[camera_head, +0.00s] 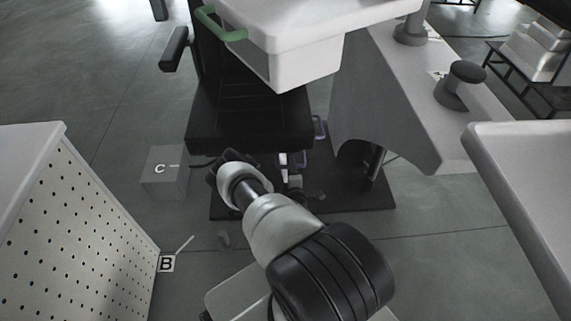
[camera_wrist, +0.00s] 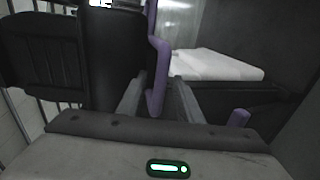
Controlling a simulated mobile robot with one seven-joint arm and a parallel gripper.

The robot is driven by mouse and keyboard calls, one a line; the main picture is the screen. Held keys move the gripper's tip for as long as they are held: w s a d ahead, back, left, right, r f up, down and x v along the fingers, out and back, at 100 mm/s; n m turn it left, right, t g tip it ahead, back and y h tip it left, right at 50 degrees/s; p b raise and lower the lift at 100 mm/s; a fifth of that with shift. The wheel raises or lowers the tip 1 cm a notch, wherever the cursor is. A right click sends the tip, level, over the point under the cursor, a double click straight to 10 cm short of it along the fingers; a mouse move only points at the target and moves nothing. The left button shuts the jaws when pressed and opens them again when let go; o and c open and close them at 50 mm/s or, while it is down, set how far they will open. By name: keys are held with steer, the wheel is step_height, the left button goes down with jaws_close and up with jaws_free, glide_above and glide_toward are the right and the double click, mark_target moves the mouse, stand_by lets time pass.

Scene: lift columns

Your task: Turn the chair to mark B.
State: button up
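The black chair (camera_head: 250,125) stands in the upper middle of the head view, its seat above a dark base plate (camera_head: 375,198). Mark B (camera_head: 166,264) is a small sign low at the left, with a thin pale line beside it. Mark C (camera_head: 160,168) is on a grey box left of the chair. In the wrist view my gripper (camera_wrist: 158,92) is open, with a finger on each side of an upright purple lever (camera_wrist: 157,65); gaps show, and I cannot tell whether either finger touches it. In the head view my arm reaches to the seat's front, and the fingers are not clear.
A grey panel with knobs (camera_head: 465,75) stands right of the chair. A perforated white cabinet (camera_head: 70,225) is at the left and a white surface (camera_head: 530,180) at the right.

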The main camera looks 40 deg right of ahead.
steer(key=shift+w+d, duration=0.15)
steer(key=shift+w, duration=0.05)
jaws_close()
stand_by(0.3)
